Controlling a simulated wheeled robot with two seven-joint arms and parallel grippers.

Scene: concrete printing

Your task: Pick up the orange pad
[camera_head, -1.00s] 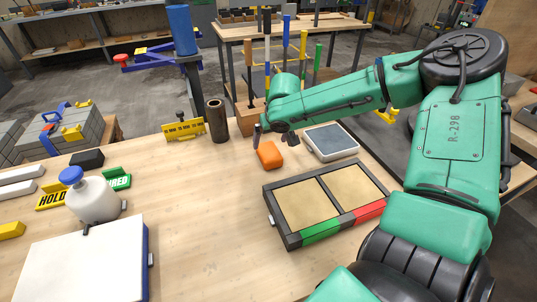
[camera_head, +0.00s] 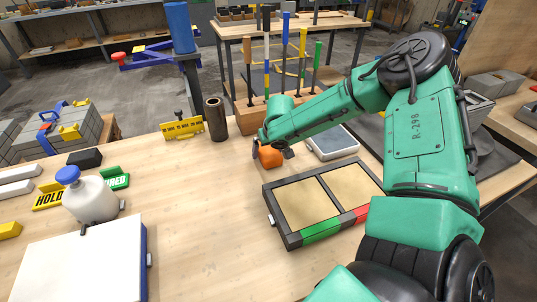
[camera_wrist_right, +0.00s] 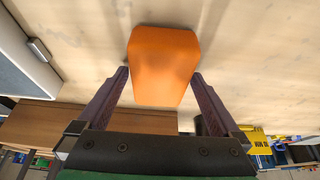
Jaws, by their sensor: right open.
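The orange pad (camera_head: 270,157) lies on the wooden table, left of the grey-topped scale. It also shows in the right wrist view (camera_wrist_right: 163,66). My right gripper (camera_head: 272,150) is at the pad, with its arm reaching in from the right. In the wrist view my right gripper (camera_wrist_right: 160,78) is open, with one finger on each side of the near part of the pad. I cannot tell whether the fingers touch it. My left gripper is not in view.
A scale (camera_head: 331,143) stands close to the right of the pad. A black-framed tray (camera_head: 292,239) with two tan panels lies in front. A dark cylinder (camera_head: 216,120) and a yellow sign (camera_head: 182,128) stand behind left. The table left of the tray is clear.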

